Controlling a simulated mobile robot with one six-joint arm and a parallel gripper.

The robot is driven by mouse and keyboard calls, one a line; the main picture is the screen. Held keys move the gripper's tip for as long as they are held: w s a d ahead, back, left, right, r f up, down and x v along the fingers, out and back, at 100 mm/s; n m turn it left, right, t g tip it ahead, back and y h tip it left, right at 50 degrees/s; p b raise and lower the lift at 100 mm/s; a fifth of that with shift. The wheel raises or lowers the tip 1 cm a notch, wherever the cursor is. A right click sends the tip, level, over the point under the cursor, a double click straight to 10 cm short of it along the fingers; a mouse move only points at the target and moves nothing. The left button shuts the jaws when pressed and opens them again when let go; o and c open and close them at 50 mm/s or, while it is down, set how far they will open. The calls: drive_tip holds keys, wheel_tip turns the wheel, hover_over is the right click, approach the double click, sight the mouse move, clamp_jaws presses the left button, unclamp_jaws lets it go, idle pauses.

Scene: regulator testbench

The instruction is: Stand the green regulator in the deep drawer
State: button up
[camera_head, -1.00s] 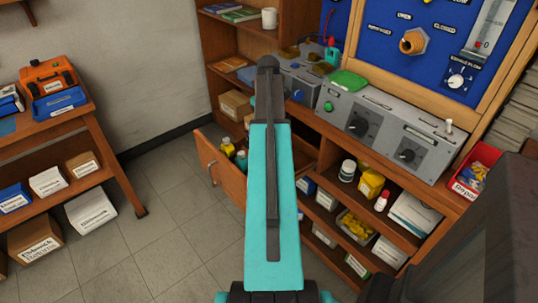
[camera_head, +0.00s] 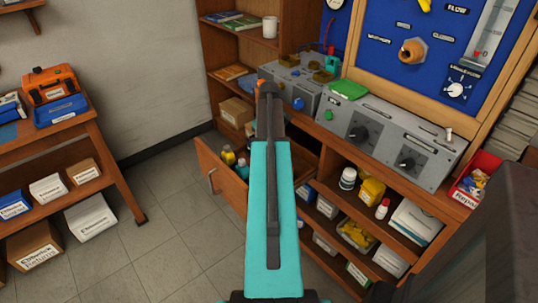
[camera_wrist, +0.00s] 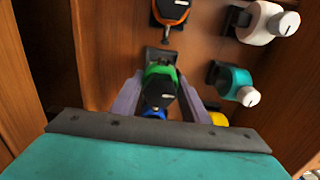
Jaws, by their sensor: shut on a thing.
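The green regulator (camera_wrist: 155,72), with a dark rounded body, is between the two fingers of my gripper (camera_wrist: 160,84) in the wrist view. The fingers are shut on it. A blue part (camera_wrist: 153,113) shows just below it. Behind it is the brown wooden inside of the deep drawer (camera_wrist: 110,50). Whether the regulator touches the drawer floor I cannot tell. In the head view the open drawer (camera_head: 218,178) sticks out from the bench, and my arm hides much of it, along with my gripper and the regulator.
In the wrist view an orange regulator-like piece (camera_wrist: 170,12), a white bottle (camera_wrist: 266,22), a teal bottle (camera_wrist: 233,82) and a yellow top (camera_wrist: 218,118) stand around my gripper. The drawer wall is close at left. Grey test units (camera_head: 395,140) sit on the bench right of my arm.

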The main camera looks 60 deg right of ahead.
drive_tip(key=shift+f, duration=1.75)
drive_tip(key=shift+f, duration=0.1)
drive_tip(key=o, duration=1.5)
drive_tip(key=shift+r, duration=6.1)
